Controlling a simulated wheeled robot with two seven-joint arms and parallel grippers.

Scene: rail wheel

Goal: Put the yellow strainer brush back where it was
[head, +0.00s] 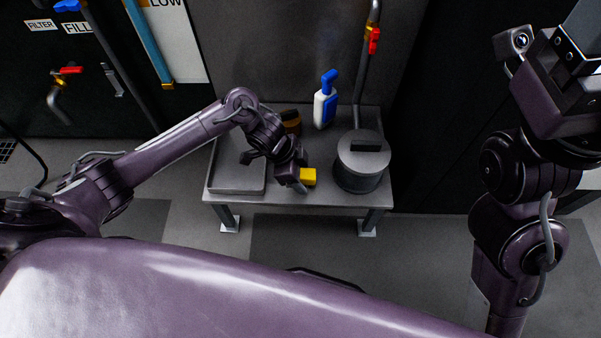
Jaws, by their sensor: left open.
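A yellow block-shaped piece (308,176), which looks like the strainer brush or its handle, is on the grey table (325,196) near its front edge, left of the grey pot. My left gripper (300,184) is open, right beside the yellow piece at its left end. The arm and gripper hide part of it, and I cannot tell whether the fingers touch it. My right arm stands raised at the right edge of the view, away from the table. Its gripper (545,60) is partly cut off, and its jaw state is unclear.
A lidded grey pot (362,165) stands at the table's right. A shallow grey tray (236,187) lies at the left. A blue-and-white bottle (325,105) and a brown object (291,122) stand at the back. A pipe with a red-handled valve (374,40) rises behind.

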